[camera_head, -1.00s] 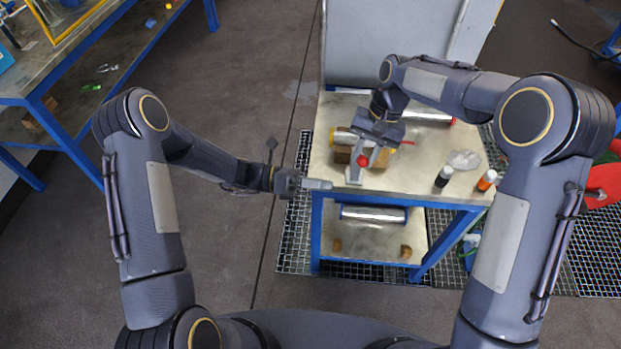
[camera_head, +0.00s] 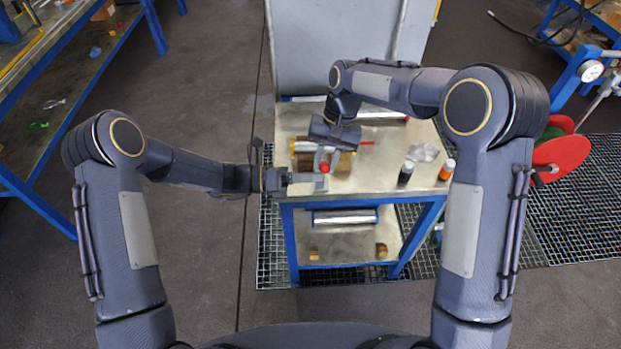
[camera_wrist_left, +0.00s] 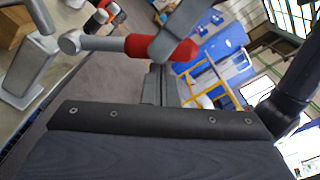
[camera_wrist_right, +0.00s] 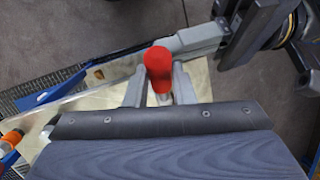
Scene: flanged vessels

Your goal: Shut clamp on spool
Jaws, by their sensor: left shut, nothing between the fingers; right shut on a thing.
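A shiny spool (camera_head: 303,146) lies on wooden blocks (camera_head: 342,165) on the steel-topped table, partly hidden by my right gripper. A clamp handle with a red grip (camera_head: 324,167) shows in front of the spool; the clamp's body is mostly hidden. My right gripper (camera_head: 325,162) reaches down from above and is shut on the clamp handle; its red grip (camera_wrist_right: 158,70) stands between the fingers in the right wrist view. My left gripper (camera_head: 322,178) is shut and empty, its fingertips close to the red grip (camera_wrist_left: 165,48); I cannot tell whether they touch.
A dark bottle (camera_head: 406,172) and an orange-topped bottle (camera_head: 447,170) stand at the table's right, near a clear crumpled item (camera_head: 424,153). Another metal cylinder (camera_head: 385,117) lies behind, and one (camera_head: 345,215) on the lower shelf. A grey cabinet (camera_head: 340,45) stands behind the table.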

